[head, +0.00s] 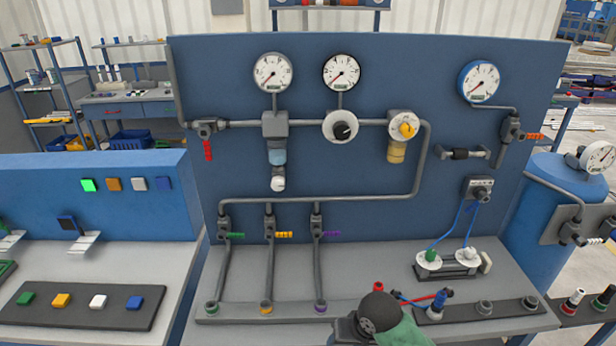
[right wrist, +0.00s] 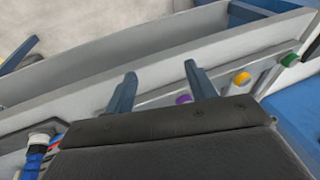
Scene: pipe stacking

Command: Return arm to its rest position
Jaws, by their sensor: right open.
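My right arm (head: 382,318) shows at the bottom centre of the head view as a dark round joint with a green part. Its gripper fingers cannot be made out there. In the right wrist view my right gripper (right wrist: 158,80) has two blue fingers spread apart with nothing between them. The purple (right wrist: 183,99), yellow (right wrist: 241,78) and green (right wrist: 290,60) pipe fittings lie beyond the fingers, apart from them. In the head view three upright grey pipes stand in the green (head: 211,308), yellow (head: 266,308) and purple (head: 320,308) fittings. My left gripper is in neither view.
A blue panel (head: 350,220) with gauges and valves stands behind the grey bench. A dark strip (head: 510,308) right of my arm carries a blue-topped connector (head: 438,300) and sockets. A button console (head: 85,305) is at left, a blue tank (head: 545,205) at right.

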